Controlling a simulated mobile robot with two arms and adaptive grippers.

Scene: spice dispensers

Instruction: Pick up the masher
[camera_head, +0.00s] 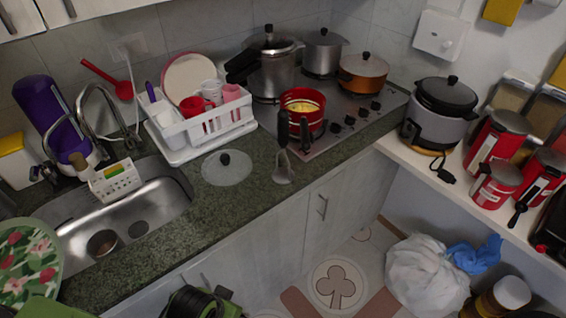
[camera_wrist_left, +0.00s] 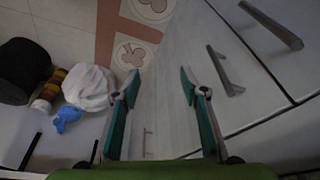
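The masher (camera_head: 283,170) has a long black handle and a pale metal head. In the head view it is on the dark counter at the front edge of the stove, its handle reaching up in front of the red pot (camera_head: 302,108). I cannot tell whether it touches the pot. In the left wrist view my left gripper (camera_wrist_left: 160,87) is open with nothing between its teal-lined fingers, facing cabinet doors and floor. In the head view a black and green part of my left arm shows at the bottom edge, below the counter and away from the masher. My right gripper is not in view.
A clear glass lid (camera_head: 227,167) lies left of the masher. A white dish rack (camera_head: 200,122) stands behind it, and the sink (camera_head: 125,215) is further left. Pots crowd the stove (camera_head: 352,116). A narrow shelf with a rice cooker (camera_head: 440,108) is at the right.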

